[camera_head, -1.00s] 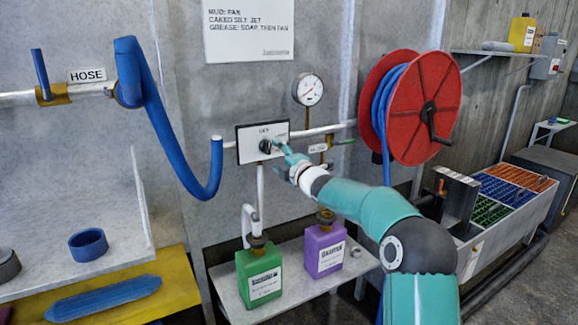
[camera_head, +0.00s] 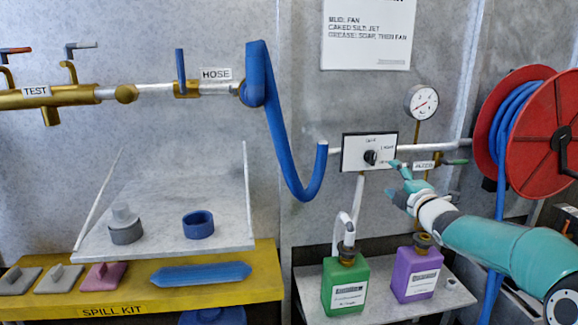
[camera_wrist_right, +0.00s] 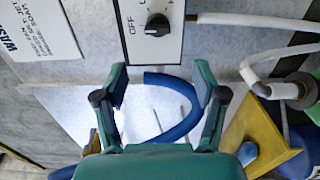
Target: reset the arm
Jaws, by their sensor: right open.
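My right gripper (camera_head: 397,170) is open and empty, just right of the black selector knob (camera_head: 371,157) on a white panel (camera_head: 352,165). In the right wrist view the gripper (camera_wrist_right: 161,82) has its fingers spread wide with nothing between them. There the knob (camera_wrist_right: 158,24) lies beyond the fingertips, apart from them, and a blue hose (camera_wrist_right: 185,118) shows behind the fingers. My right arm comes in from the lower right of the head view. My left gripper is in neither current view.
Green (camera_head: 345,285) and purple (camera_head: 416,272) jugs stand on a low shelf below the panel. A gauge (camera_head: 421,102) and red hose reel (camera_head: 545,140) are to the right. A blue hose (camera_head: 283,140) hangs left of the panel. A yellow spill-kit bench (camera_head: 215,275) is lower left.

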